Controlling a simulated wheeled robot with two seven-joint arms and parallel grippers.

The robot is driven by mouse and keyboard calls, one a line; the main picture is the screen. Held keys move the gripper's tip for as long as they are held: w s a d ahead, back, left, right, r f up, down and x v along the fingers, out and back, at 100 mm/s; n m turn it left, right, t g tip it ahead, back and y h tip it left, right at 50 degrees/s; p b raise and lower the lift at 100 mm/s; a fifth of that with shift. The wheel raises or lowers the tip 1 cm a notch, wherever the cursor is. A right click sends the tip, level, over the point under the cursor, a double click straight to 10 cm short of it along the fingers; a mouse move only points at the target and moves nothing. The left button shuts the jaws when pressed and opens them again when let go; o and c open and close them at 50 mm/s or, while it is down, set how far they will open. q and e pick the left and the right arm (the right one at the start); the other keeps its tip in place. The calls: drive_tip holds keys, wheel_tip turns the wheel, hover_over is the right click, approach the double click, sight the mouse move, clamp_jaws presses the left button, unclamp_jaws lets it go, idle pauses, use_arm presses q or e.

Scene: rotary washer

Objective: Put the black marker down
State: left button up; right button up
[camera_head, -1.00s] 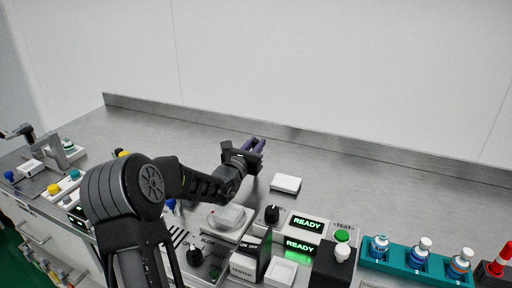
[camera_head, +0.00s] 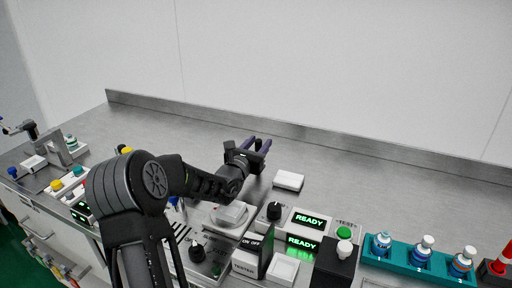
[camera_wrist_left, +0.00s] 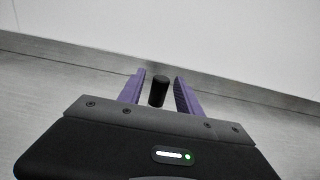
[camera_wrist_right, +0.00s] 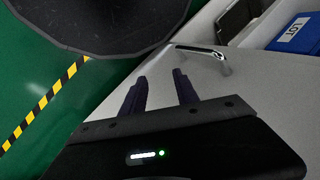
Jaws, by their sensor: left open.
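The black marker (camera_wrist_left: 158,90) shows in the left wrist view as a short dark cylinder between the two purple fingers of my left gripper (camera_wrist_left: 160,76). The fingers are apart, with a gap on each side of the marker. In the head view my left gripper (camera_head: 258,143) is low over the bare rear of the steel bench, near the back ledge. The marker's lower end is hidden, so I cannot tell whether it touches the bench. My right gripper (camera_wrist_right: 159,77) is open and empty in the right wrist view, over the floor and bench front.
A white block (camera_head: 289,180) lies right of my left gripper. In front are a black knob (camera_head: 274,211), READY displays (camera_head: 308,221) and a round-topped device (camera_head: 229,214). A teal rack (camera_head: 400,262) with bottles stands at the right. The rear bench is clear.

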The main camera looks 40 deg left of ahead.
use_arm(q)
drive_tip(key=v, duration=1.2)
drive_tip(key=shift+b, duration=0.45)
drive_tip(key=shift+o, duration=0.6)
drive_tip(key=shift+r, duration=0.15)
